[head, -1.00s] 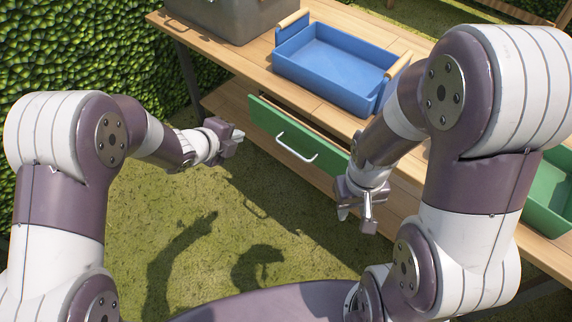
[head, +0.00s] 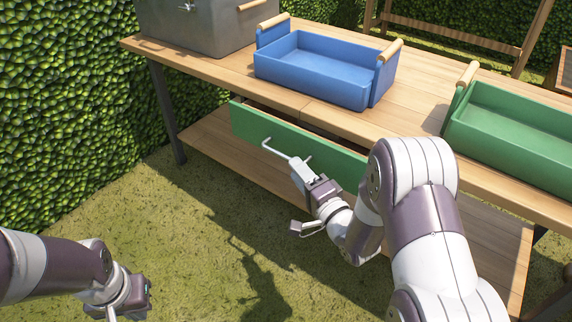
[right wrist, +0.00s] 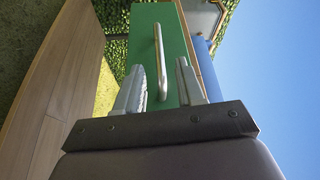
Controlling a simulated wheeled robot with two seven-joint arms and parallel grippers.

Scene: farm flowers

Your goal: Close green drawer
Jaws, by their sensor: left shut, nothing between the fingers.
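The green drawer (head: 330,158) hangs under the tabletop, and a narrow gap shows behind its top edge, so its front stands a little out from the table. Its light metal handle (head: 279,149) is on the drawer's front. My right gripper (head: 299,167) is at the handle's right part. In the right wrist view my gripper's fingers (right wrist: 162,88) are apart, with the handle (right wrist: 160,55) running between them against the green front (right wrist: 176,40). I cannot tell whether they touch it. My left gripper (head: 130,310) is shut and empty at the lower left, away from the drawer.
A blue tray (head: 310,82) and a grey box (head: 195,25) stand on the wooden table (head: 420,105). A green tray (head: 510,140) stands at its right. A lower shelf (head: 215,152) runs below. A hedge (head: 60,100) rises at left; the grass in front is clear.

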